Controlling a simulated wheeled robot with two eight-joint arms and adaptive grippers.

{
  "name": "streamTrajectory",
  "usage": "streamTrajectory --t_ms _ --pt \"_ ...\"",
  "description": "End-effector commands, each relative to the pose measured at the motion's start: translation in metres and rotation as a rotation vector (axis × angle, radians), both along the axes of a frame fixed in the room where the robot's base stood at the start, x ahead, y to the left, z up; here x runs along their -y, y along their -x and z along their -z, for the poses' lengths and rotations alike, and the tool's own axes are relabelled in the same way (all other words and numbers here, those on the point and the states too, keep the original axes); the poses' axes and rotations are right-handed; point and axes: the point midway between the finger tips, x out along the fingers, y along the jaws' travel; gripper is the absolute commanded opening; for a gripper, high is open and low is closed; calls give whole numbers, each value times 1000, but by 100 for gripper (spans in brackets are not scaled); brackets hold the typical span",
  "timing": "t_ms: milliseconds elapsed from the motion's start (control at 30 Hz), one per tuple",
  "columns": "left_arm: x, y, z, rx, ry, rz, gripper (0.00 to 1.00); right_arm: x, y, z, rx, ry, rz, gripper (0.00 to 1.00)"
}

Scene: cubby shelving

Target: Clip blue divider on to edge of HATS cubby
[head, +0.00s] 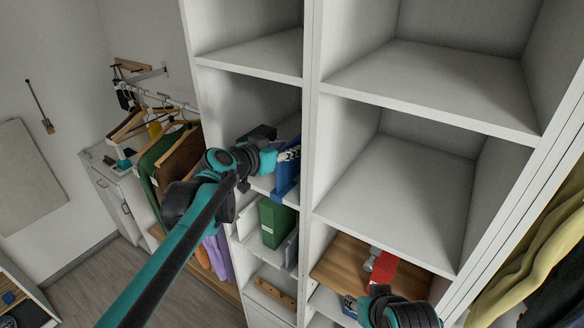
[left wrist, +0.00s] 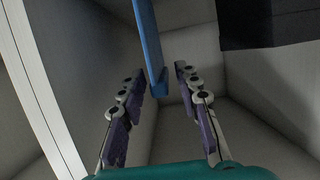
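The blue divider (head: 286,177) is upright at the front right of a middle cubby in the narrow left column, close to the centre post. My left gripper (head: 288,154) is at its upper part. In the left wrist view, my left gripper (left wrist: 160,85) is open, and an end of the blue divider (left wrist: 152,45) lies between its fingers with gaps on both sides. Whether the divider is clipped to an edge cannot be told. No HATS label is readable. My right wrist (head: 398,310) is at the bottom right; its fingers cannot be made out clearly.
A dark box (head: 262,132) sits behind my left gripper. A green box (head: 276,222) stands in the cubby below. The large right cubbies (head: 400,190) are empty. Hanging clothes (head: 170,160) are at left.

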Motion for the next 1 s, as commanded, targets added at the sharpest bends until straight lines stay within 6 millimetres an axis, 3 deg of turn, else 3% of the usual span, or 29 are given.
streamTrajectory --t_ms 100,233,267,1000 --pt "0 0 0 0 0 0 33 0 0 0 0 0 0 40" --pt "0 0 0 0 0 0 1 0 0 0 0 0 0 40" --pt "0 0 0 0 0 0 0 0 0 0 0 0 0 40" --pt "-13 17 -1 0 0 -1 0 0 0 -2 0 0 0 40"
